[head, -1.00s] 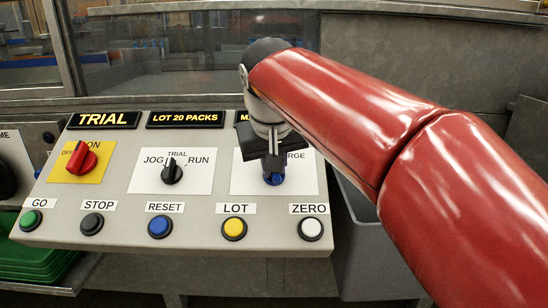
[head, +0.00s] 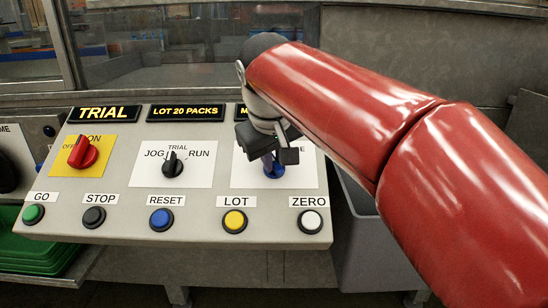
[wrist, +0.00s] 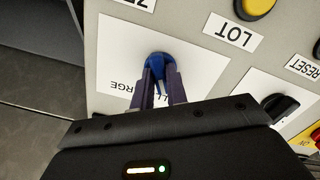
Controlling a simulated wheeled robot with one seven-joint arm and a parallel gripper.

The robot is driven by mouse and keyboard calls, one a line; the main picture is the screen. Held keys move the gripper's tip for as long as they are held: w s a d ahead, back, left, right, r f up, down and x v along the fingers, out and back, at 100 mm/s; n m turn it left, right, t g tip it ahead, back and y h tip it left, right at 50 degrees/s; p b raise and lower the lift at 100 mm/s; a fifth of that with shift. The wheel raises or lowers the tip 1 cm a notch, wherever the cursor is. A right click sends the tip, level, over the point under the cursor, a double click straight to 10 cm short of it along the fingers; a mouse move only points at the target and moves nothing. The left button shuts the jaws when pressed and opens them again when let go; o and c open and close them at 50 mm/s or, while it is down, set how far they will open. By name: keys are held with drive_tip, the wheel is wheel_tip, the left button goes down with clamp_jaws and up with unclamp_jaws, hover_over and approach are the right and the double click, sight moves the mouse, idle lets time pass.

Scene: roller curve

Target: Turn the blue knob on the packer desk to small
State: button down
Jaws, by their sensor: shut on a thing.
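The blue knob (head: 274,172) sits on a white label plate (head: 308,178) at the right of the sloping packer desk (head: 190,238). My gripper (head: 272,162) is shut on the knob, coming from above. In the wrist view, the two fingers of my gripper (wrist: 161,80) lie on either side of the blue knob (wrist: 160,62). The printed words on the plate are mostly hidden; part of the word ending in "RGE" shows upside down in the wrist view. I cannot read which way the knob points.
A black knob (head: 173,165) marked JOG, TRIAL, RUN and a red knob (head: 84,154) stand to the left. Buttons line the front edge, with the yellow LOT button (head: 235,221) and white ZERO button (head: 310,221) closest. A grey bin (head: 356,240) stands at the right.

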drive_tip(key=c, duration=1.4)
unclamp_jaws()
drive_tip(key=shift+r, duration=0.1)
drive_tip(key=v, duration=0.7)
drive_tip(key=shift+s+r, duration=0.15)
drive_tip(key=shift+r, duration=0.2)
drive_tip(key=s+d+f+m, duration=0.2)
drive_tip(key=s+d+f, duration=0.2)
drive_tip(key=f, duration=0.4)
drive_tip(key=s+d+f+m, duration=0.1)
drive_tip(key=s+d+f, duration=0.4)
drive_tip(key=s+f, duration=0.2)
drive_tip(key=s+d+f+m, duration=0.2)
drive_tip(key=s+d+f, duration=0.3)
drive_tip(key=f, duration=0.4)
drive_tip(key=shift+s+f+m+y, duration=0.2)
drive_tip(key=shift+m+y, duration=0.1)
